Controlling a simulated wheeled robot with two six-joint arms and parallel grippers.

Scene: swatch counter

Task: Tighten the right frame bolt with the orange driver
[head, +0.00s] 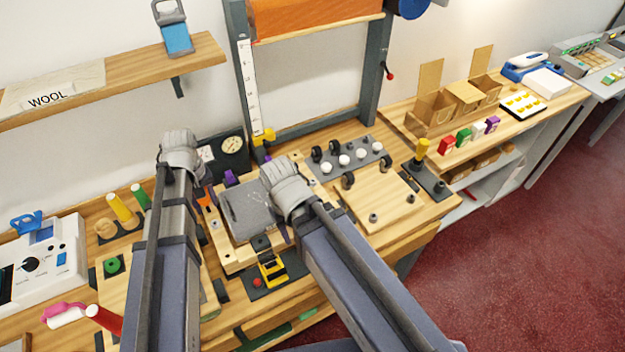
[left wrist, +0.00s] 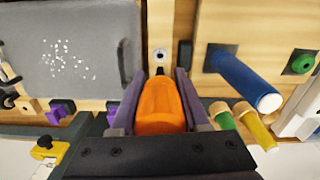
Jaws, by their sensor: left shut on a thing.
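The orange driver (left wrist: 160,105) is held between the purple-grey fingers of my left gripper (left wrist: 158,100). Its dark tip points at a small round bolt (left wrist: 160,55) set in a wooden strip; the tip looks close to it, but I cannot tell whether they touch. In the head view, a bit of orange (head: 208,196) shows beside my left wrist, whose arm hides most of the rest. A grey speckled panel (left wrist: 70,50) lies next to the strip; it also shows in the head view (head: 245,212). My right gripper (head: 287,225) is mostly hidden beneath its wrist over the panel's right edge.
A blue cylinder (left wrist: 243,80) stands near the driver, with green (left wrist: 222,116) and yellow (left wrist: 257,130) handles behind. A gauge (head: 232,145) stands at the back. A grey plate with white knobs (head: 344,160) and a pale wooden board (head: 375,200) lie to the right.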

